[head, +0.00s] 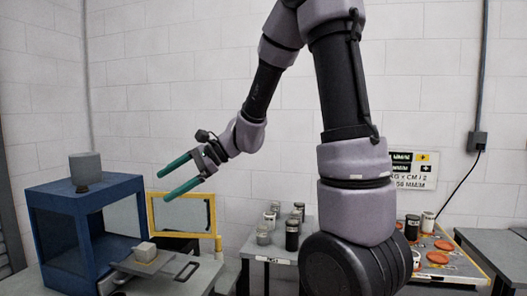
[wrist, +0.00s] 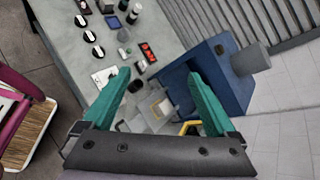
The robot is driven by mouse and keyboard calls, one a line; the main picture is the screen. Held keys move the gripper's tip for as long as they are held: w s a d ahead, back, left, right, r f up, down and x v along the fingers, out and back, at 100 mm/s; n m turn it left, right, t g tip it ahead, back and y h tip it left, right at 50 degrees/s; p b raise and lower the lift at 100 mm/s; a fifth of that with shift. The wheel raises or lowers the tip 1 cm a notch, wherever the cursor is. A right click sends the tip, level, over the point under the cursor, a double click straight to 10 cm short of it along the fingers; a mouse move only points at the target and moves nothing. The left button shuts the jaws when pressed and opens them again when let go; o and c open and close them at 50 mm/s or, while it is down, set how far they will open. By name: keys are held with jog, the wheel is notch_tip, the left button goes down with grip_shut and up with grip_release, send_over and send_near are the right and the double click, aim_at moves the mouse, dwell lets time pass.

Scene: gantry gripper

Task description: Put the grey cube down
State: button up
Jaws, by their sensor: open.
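The pale grey cube (head: 146,251) rests on a flat grey plate (head: 140,268) in front of the blue machine housing (head: 62,248). In the wrist view the cube (wrist: 162,106) shows between and beyond my fingers. My gripper (head: 161,188), with two long teal fingers, is open and empty. It hangs well above the cube, clear of it and a little to its right in the head view. The open fingers (wrist: 158,73) also show in the wrist view.
A grey cylinder (head: 86,168) tops the blue housing. A yellow-framed panel (head: 182,213) stands upright behind the cube. Several jars (head: 292,234) stand on a small table to the right. A red digital display (wrist: 149,52) sits on the bench in the wrist view.

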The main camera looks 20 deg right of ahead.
jog(key=s+d+r+n+t+h, duration=0.2)
jog(key=s+d+r+n+h, duration=0.2)
jog(key=s+d, duration=0.3)
jog(key=s+d+r+n+t+h, duration=0.3)
jog(key=s+d, duration=0.4)
jog(key=d, duration=0.5)
notch_tip(320, 180, up, 2)
jog(key=n+h, duration=0.1)
jog(key=h, duration=0.1)
jog(key=shift+s+d+n+h, duration=0.25)
jog(key=shift+d+n+h, duration=0.05)
